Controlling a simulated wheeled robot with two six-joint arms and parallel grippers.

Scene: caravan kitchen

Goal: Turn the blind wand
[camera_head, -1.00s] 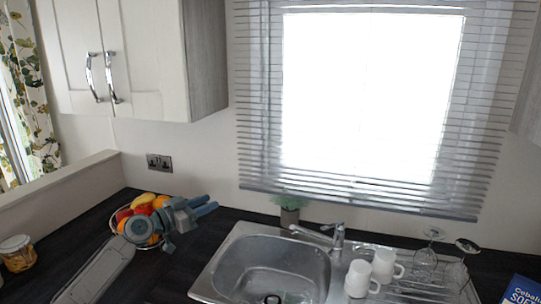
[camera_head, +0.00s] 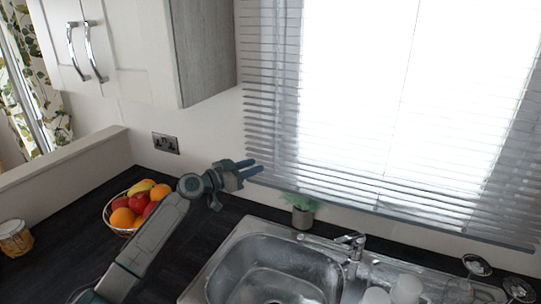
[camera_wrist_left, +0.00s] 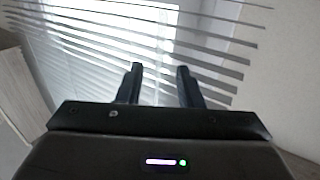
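The window blind (camera_head: 272,125) hangs at the right in the head view, with grey horizontal slats in front of a bright window. I cannot make out a separate wand on it. My left gripper (camera_head: 252,168) is near the blind's lower left corner, with its fingers pointing right towards the slats. In the left wrist view the two dark fingers (camera_wrist_left: 159,69) are apart with nothing between them. The blind's slats (camera_wrist_left: 92,62) lie beyond the fingertips there. Whether the fingers touch the blind cannot be told. My right gripper is not in view.
A fruit bowl (camera_head: 108,213) stands on the dark counter (camera_head: 70,235) left of my arm. A wall cupboard (camera_head: 140,50) hangs above. A small potted plant (camera_head: 302,212), sink (camera_head: 235,250), tap (camera_head: 350,242) and white mugs (camera_head: 407,288) are below the blind.

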